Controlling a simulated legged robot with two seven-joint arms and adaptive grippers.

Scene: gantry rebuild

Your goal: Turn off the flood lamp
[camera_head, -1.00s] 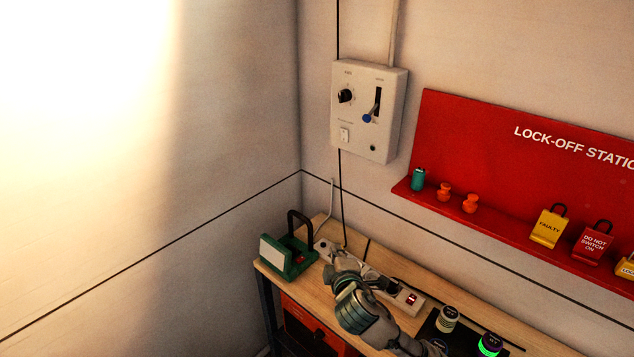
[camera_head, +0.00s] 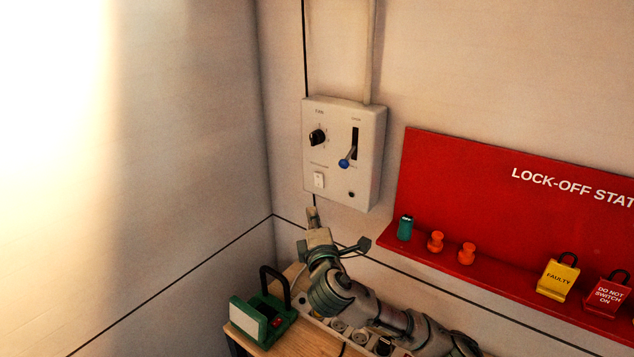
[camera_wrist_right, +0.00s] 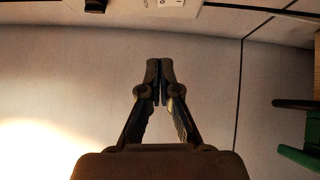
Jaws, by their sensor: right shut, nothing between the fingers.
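The flood lamp (camera_head: 263,322) is a green unit with a pale panel and a black handle, standing on the bench at lower left in the head view. Part of its green body (camera_wrist_right: 300,104) seems to show at the right edge of the wrist view. My right gripper (camera_head: 312,214) is shut and empty, pointing up just below the wall control box (camera_head: 365,153). In the wrist view its fingertips (camera_wrist_right: 160,66) meet, with the box's white rocker switch (camera_wrist_right: 170,3) at the top edge. That switch (camera_head: 319,180) sits at the box's lower left. My left gripper is out of view.
The box also has a black knob (camera_head: 317,137) and a blue-tipped lever (camera_head: 344,163). A socket strip (camera_head: 357,336) lies on the bench under my arm. A red lock-off board (camera_head: 470,190) with a shelf of tags and padlocks is to the right.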

